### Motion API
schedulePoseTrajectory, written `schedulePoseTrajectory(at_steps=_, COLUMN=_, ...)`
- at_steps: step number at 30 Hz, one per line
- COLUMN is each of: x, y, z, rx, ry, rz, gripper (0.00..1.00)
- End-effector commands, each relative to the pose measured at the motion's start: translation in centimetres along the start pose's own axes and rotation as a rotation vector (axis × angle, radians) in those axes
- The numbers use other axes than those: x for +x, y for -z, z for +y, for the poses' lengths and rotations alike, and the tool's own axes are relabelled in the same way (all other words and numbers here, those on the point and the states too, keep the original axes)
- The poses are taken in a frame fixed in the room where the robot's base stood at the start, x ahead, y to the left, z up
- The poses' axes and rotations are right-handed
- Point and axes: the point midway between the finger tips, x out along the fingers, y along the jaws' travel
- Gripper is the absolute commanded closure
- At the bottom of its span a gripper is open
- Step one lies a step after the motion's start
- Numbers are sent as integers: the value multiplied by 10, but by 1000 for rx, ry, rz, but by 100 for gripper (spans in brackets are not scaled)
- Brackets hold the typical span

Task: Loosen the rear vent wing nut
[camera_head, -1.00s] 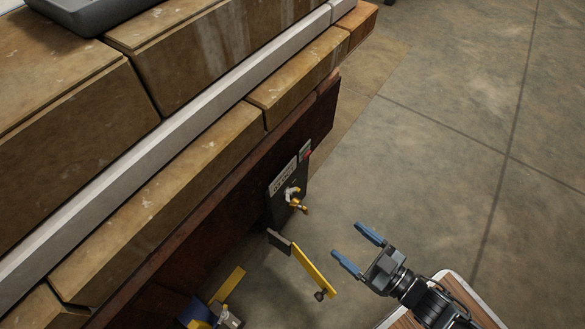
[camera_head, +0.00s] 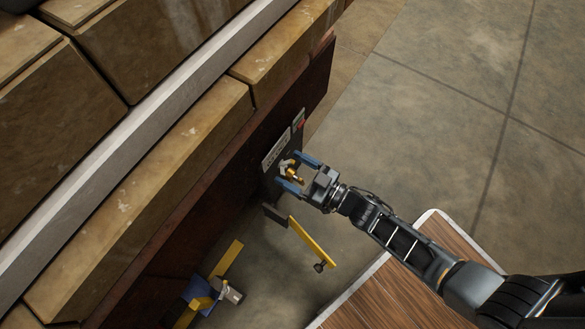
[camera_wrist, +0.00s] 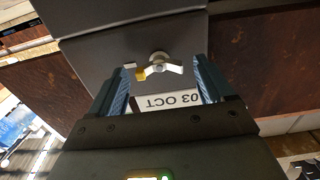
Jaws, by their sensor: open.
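The wing nut (camera_head: 285,168) sits on a dark panel on the side of the brown stack in the head view, with a brass-coloured piece (camera_head: 295,175) beside it. In the wrist view the pale wing nut (camera_wrist: 159,67) has its wings spread roughly sideways, with a yellow part at its left. My gripper (camera_head: 287,167) is open, its blue fingers on either side of the nut. In the wrist view my gripper (camera_wrist: 163,66) also straddles the nut. I cannot tell whether a finger touches it.
A white label (camera_wrist: 174,104) reading "03 OCT" appears upside down near the nut. A yellow bar (camera_head: 312,243) with a dark knob sticks out below my gripper. A blue and yellow fitting (camera_head: 202,297) is lower left. Concrete floor (camera_head: 440,110) is clear at right.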

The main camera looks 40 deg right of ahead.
Motion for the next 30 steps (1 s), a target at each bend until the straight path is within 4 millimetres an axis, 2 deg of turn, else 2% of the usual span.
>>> schedulePoseTrajectory(at_steps=10, x=5, y=1, z=0, rx=-1, ry=0, rz=0, gripper=19)
schedulePoseTrajectory(at_steps=27, x=5, y=0, z=0, rx=-1, ry=0, rz=0, gripper=74)
schedulePoseTrajectory(at_steps=30, x=5, y=0, z=0, rx=-2, ry=0, rz=0, gripper=75)
